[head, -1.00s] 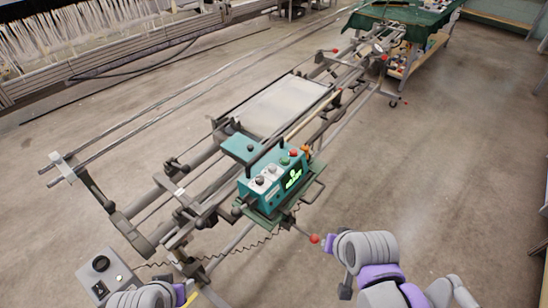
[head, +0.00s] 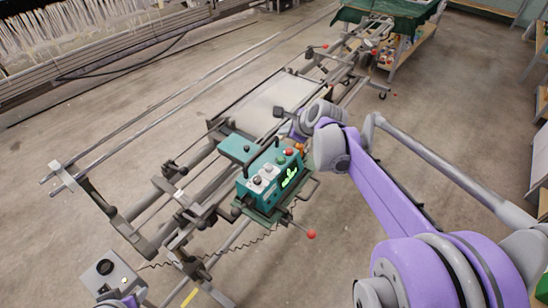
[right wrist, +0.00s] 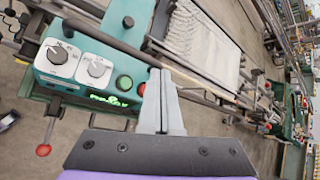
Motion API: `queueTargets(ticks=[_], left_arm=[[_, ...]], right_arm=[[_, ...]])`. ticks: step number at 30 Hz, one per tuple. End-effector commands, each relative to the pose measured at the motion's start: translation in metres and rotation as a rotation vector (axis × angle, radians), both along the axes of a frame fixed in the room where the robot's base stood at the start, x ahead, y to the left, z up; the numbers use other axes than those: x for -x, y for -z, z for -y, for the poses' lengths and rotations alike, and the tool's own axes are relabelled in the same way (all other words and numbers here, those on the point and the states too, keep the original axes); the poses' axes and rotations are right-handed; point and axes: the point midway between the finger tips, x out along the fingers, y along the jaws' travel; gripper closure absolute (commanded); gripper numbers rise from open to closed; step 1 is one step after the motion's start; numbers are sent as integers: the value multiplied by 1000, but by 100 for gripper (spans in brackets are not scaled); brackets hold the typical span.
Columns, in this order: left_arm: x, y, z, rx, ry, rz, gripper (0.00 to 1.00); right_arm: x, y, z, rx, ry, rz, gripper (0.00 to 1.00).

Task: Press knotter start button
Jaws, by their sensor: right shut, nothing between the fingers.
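The knotter is a teal box (head: 256,190) with white dials, a lit green display (head: 289,177), a green button (head: 281,160) and a red button (head: 289,151) on top. In the right wrist view the green button (right wrist: 124,83) sits beside two white dials. My right gripper (head: 297,131) is over the far right end of the box. In the right wrist view its shut, empty fingers (right wrist: 160,73) show just right of the green button, partly hiding the panel's end. Whether they touch the box cannot be told. Only a sliver of my left arm shows at the bottom left.
A red-knobbed lever (head: 311,234) sticks out in front of the box. A black handle (head: 263,154) arches over it. A grey control box (head: 105,270) stands at lower left. Rails and a pale flat sheet (head: 265,105) lie behind. Floor to the right is open.

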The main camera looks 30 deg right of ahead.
Motion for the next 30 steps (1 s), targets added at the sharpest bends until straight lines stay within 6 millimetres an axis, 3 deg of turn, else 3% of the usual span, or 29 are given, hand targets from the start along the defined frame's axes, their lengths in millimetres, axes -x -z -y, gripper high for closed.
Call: queueTargets(ticks=[14,30], left_arm=[[6,10,0,0,0,-12,50],[32,62,0,0,0,-62,50]], right_arm=[[2,14,-1,4,-3,-4,100],[2,85,-1,3,-4,-5,100]])
